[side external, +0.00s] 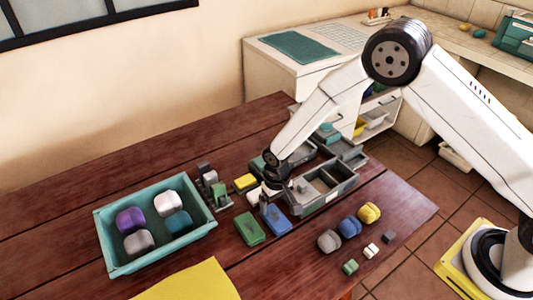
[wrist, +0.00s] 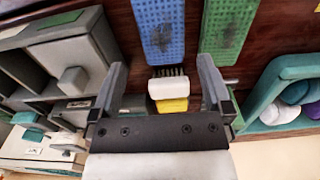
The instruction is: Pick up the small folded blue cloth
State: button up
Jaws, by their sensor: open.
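A small rounded blue bundle (side external: 350,227), which looks like the folded blue cloth, lies on the right part of the table between a yellow bundle (side external: 369,213) and a grey bundle (side external: 329,241). It is not visible in the wrist view. My gripper (side external: 270,192) is left of it and apart from it, low over the middle of the table. In the wrist view my gripper (wrist: 161,78) is open, with a white brush-like block (wrist: 167,87) and a yellow block (wrist: 172,105) showing between its fingers.
A flat blue dimpled piece (side external: 276,219) and a green one (side external: 249,229) lie near my gripper. A grey compartment caddy (side external: 325,190) stands to its right. A teal tray (side external: 108,235) with several bundles is at left. Small blocks (side external: 371,250) lie in front of the bundles.

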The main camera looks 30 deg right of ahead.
aim_at(275, 217)
jog(key=shift+f, duration=0.75)
jog(key=shift+a+f, duration=0.1)
jog(key=shift+f, duration=2.5)
jog(key=shift+c, duration=0.2)
jog(key=c, duration=1)
jog(key=shift+c, duration=0.2)
jog(key=shift+r, duration=0.2)
